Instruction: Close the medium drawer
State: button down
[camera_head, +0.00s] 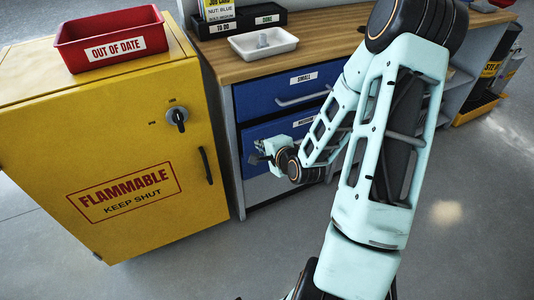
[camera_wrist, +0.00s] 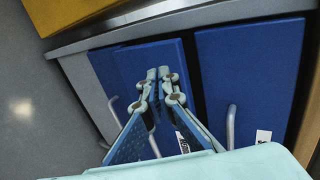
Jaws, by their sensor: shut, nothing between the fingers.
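The medium drawer (camera_head: 262,131) is the blue drawer under the small drawer (camera_head: 254,96) in the head view. In the wrist view the medium drawer (camera_wrist: 180,62) is the middle blue front, with its handle and label partly hidden by my fingers. My gripper (camera_head: 259,157) is shut and empty in front of the medium drawer's lower left part. In the wrist view my gripper (camera_wrist: 159,78) has its fingertips together over that front. Contact cannot be told.
A yellow flammables cabinet (camera_head: 90,140) stands close on the left, with a red bin (camera_head: 110,38) on top. The wooden worktop (camera_head: 325,42) bears a white tray (camera_head: 263,43). Another blue front (camera_wrist: 104,75) shows left of the medium drawer in the wrist view.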

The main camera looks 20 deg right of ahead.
aim_at(249, 129)
jog(key=w, duration=0.4)
jog(key=shift+a+f+b, duration=0.2)
jog(key=shift+f+b, duration=0.15)
jog(key=shift+f, duration=0.05)
jog(key=shift+w, duration=0.6)
jog(key=w, duration=0.4)
jog(key=shift+w+a, duration=0.2)
jog(key=shift+w, duration=0.1)
jog(key=shift+w+r, duration=0.1)
